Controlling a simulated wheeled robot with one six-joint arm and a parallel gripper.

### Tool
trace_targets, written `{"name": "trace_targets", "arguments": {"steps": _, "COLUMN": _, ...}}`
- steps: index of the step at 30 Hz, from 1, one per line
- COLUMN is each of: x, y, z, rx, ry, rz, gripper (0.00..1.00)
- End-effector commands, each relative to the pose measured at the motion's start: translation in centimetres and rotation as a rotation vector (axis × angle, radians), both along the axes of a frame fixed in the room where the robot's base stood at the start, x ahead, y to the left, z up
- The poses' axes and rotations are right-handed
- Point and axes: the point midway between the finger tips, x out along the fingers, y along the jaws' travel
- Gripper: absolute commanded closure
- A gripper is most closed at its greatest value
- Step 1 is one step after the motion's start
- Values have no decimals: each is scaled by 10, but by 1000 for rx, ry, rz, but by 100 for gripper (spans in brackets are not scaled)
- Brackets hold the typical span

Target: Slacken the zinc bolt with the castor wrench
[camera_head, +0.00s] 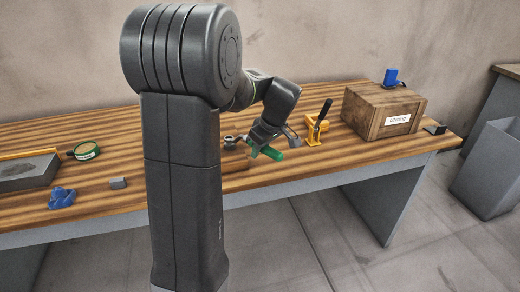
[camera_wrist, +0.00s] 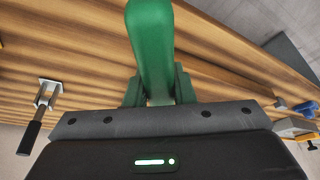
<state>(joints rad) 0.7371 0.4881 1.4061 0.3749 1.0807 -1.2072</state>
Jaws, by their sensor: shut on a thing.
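My gripper (camera_head: 262,146) is shut on a green handle (camera_head: 270,152) above the front part of the bench. The handle also shows between the two fingers (camera_wrist: 157,92) in the wrist view, where the green grip (camera_wrist: 150,40) runs up out of the frame. I take it for the castor wrench; its working end is not clear in either view. A small grey bolt-like piece (camera_head: 229,142) stands on a wooden block (camera_head: 236,164) just left of my gripper. Whether the tool touches that piece cannot be told. My arm column hides part of the bench.
A yellow toggle clamp (camera_head: 316,127) with a black lever stands right of my gripper. Beyond it are a labelled wooden crate (camera_head: 368,118) and a blue item (camera_head: 391,77).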

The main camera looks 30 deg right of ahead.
Motion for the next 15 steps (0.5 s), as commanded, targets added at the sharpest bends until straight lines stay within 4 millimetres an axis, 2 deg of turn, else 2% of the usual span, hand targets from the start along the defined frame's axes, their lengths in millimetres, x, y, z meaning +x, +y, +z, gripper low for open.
{"name": "trace_targets", "arguments": {"steps": 15, "x": 0, "y": 0, "z": 33, "rx": -1, "ry": -2, "rz": -1, "gripper": 100}}
